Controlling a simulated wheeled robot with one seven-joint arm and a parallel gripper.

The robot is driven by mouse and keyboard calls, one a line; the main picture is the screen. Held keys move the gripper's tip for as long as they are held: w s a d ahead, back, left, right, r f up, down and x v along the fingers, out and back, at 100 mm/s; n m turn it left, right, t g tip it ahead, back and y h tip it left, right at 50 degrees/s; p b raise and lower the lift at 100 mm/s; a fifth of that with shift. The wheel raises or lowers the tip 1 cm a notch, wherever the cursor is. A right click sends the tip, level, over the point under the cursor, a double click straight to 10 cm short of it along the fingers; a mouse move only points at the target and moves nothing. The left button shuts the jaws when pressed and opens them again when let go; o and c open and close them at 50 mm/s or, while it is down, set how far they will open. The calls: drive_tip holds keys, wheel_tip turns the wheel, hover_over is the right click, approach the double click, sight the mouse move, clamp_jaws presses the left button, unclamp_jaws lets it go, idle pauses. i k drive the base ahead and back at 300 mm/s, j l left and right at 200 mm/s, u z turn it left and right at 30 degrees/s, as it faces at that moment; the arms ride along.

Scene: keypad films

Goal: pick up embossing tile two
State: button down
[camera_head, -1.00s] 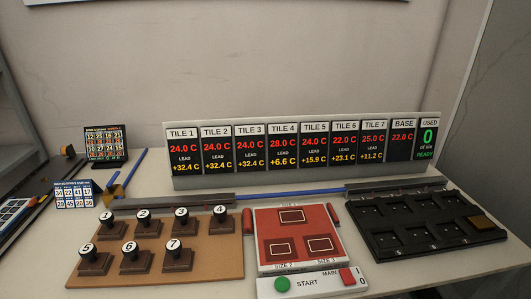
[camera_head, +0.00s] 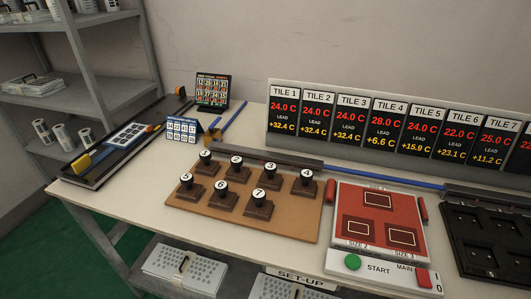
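Embossing tile two (camera_head: 235,164) stands in the back row of a tan board (camera_head: 288,227) on the table. It has a dark brown block base and a round white top marked 2. Tile 1 (camera_head: 207,160) is to its left, tile 3 (camera_head: 270,176) to its right, and tile 6 (camera_head: 221,194) in front of it. All the tiles stand upright and apart. My gripper is not in view.
A red plate with size outlines (camera_head: 380,218) and a start button (camera_head: 352,262) lie right of the board. A black tray (camera_head: 490,240) is at the far right. A grey rail (camera_head: 262,151) runs behind the tiles. Temperature displays (camera_head: 390,120) stand at the back.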

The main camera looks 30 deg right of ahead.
sight(236, 171)
drive_tip(key=i+j+z, duration=0.1)
drive_tip(key=i+j, duration=0.55)
drive_tip(key=j, duration=0.2)
drive_tip(key=i+j+z, duration=0.15)
drive_tip(key=i+j, duration=0.2)
